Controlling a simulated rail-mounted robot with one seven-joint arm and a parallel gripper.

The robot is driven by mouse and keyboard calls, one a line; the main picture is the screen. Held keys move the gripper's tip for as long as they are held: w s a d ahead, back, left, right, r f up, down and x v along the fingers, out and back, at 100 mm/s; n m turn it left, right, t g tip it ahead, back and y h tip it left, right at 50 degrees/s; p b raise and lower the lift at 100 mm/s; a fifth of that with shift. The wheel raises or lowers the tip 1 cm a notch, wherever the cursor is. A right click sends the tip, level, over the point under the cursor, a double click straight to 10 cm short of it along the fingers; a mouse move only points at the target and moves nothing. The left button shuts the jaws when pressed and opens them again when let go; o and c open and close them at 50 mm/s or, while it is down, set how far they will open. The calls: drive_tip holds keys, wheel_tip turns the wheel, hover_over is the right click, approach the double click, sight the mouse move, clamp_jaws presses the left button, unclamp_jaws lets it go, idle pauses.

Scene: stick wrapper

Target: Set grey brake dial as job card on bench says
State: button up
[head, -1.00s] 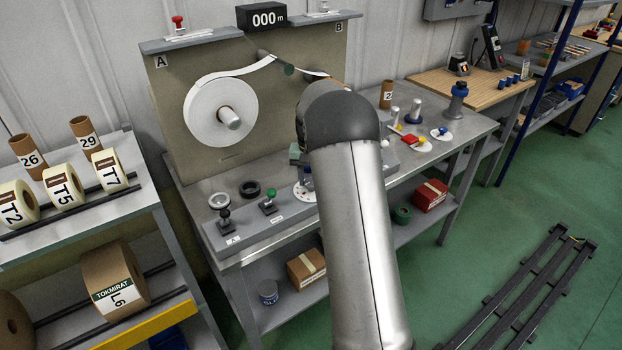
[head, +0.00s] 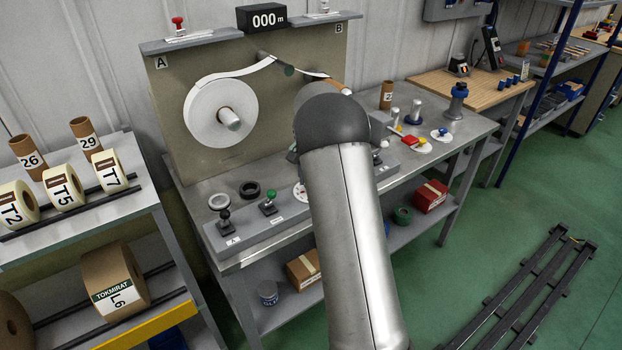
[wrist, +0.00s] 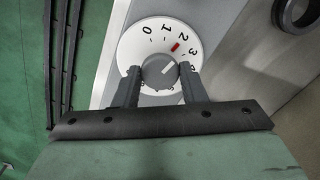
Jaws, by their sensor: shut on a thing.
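In the wrist view the grey brake dial knob (wrist: 157,72) sits on a round white plate (wrist: 137,45) printed 0, 1, 2, 3. A small red mark lies on the plate near the 2. My gripper (wrist: 160,70) is shut on the knob, one finger on each side. In the head view my arm hides the gripper and nearly all of the dial; only a sliver of its white plate (head: 298,191) shows. I cannot make out a readable job card.
A white tape roll (head: 205,112) hangs on the back panel under a counter (head: 267,18) reading 000 m. A shelf of rolls stands left.

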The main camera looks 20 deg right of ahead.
drive_tip(key=o, duration=1)
wheel_tip(320, 180, up, 18)
drive_tip(key=shift+f, duration=0.25)
drive_tip(key=shift+s, duration=0.1)
drive_tip(key=s+a+f+n, duration=0.3)
drive_tip(key=s+a, duration=0.3)
drive_tip(key=s, duration=0.6)
drive_tip(key=s+a+f+n, duration=0.4)
drive_tip(key=s+a, duration=0.2)
drive_tip(key=s, duration=0.5)
drive_tip(key=s+a+f+n, duration=0.3)
drive_tip(key=s+a+f, duration=0.1)
drive_tip(key=s, duration=0.8)
drive_tip(key=shift+s+a+f, duration=0.1)
drive_tip(key=shift+s+a, duration=0.2)
drive_tip(key=shift+a, duration=0.6)
